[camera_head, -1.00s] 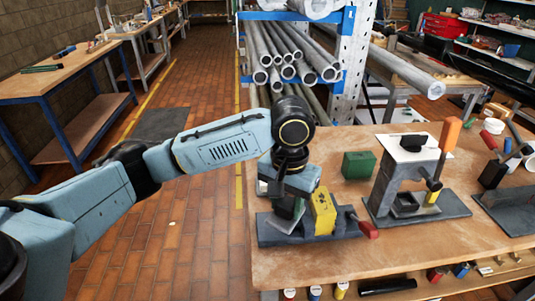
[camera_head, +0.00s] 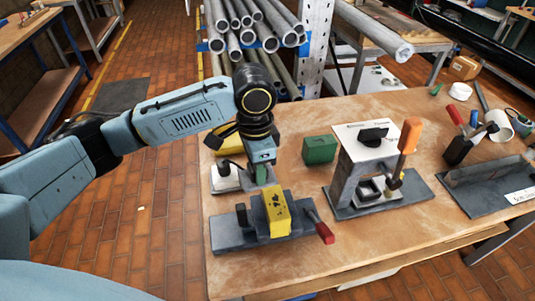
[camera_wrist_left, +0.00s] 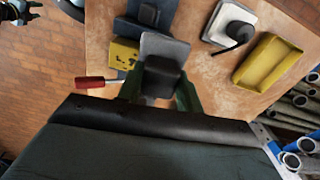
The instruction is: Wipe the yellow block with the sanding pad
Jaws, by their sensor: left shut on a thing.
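The yellow block (camera_head: 276,212), with dark marks on it, sits in a grey vise (camera_head: 240,236) with a red-tipped handle on the bench. It also shows in the left wrist view (camera_wrist_left: 124,53). My left gripper (camera_head: 262,173) is just behind the block, pointing down. In the left wrist view its green fingers (camera_wrist_left: 162,92) are shut on the dark grip of the grey sanding pad (camera_wrist_left: 166,47). The pad overlaps the block's edge in that view; I cannot tell whether they touch. A dark shape at that view's upper left may be my right gripper; its jaws are unclear.
A pale pad with a black knob (camera_head: 226,178) and a yellow tray (camera_wrist_left: 268,63) lie behind the vise. A green block (camera_head: 319,150) and a metal stand with an orange-handled clamp (camera_head: 408,136) are to the right. The bench front is clear.

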